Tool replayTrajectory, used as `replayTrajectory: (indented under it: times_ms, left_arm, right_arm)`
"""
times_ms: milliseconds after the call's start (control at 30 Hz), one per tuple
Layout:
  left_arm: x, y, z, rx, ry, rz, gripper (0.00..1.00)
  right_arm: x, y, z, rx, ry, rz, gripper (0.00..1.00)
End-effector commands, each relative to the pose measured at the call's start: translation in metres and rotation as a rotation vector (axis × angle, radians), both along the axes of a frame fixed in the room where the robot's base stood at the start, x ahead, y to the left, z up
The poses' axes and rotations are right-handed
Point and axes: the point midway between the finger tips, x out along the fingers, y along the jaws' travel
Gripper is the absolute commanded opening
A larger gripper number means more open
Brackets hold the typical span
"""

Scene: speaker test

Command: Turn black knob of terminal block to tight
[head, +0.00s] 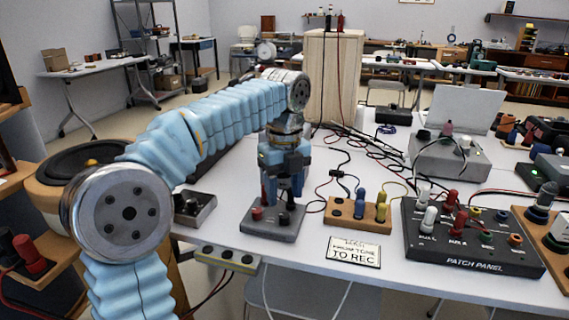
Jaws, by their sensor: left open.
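The terminal block (272,235) is a grey base on the white table, near the front edge. It carries a red knob (257,214) on its left and a black knob (284,219) on its right. My right gripper is out of view.
A wooden block with blue and yellow plugs (360,209) stands close on the right, with a label card (352,251) before it. The patch panel (470,237) is further right. A small grey box (195,208) stands left. Loose cables lie behind.

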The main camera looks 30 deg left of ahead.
Motion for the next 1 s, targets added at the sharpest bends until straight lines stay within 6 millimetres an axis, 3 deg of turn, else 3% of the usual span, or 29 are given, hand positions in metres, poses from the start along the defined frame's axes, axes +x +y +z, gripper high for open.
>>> replayTrajectory:
  times_ms: [200,400,1000]
  left_arm:
    - [0.001,-0.001,0.053,-0.002,-0.003,-0.002,0.51]
    - [0.001,0.000,0.076,0.000,0.000,-0.001,0.51]
    - [0.000,0.000,0.082,0.000,0.002,0.000,0.51]
  right_arm:
    - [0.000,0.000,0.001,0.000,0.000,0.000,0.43]
    - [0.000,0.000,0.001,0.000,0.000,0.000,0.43]
    - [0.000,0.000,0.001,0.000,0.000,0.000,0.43]
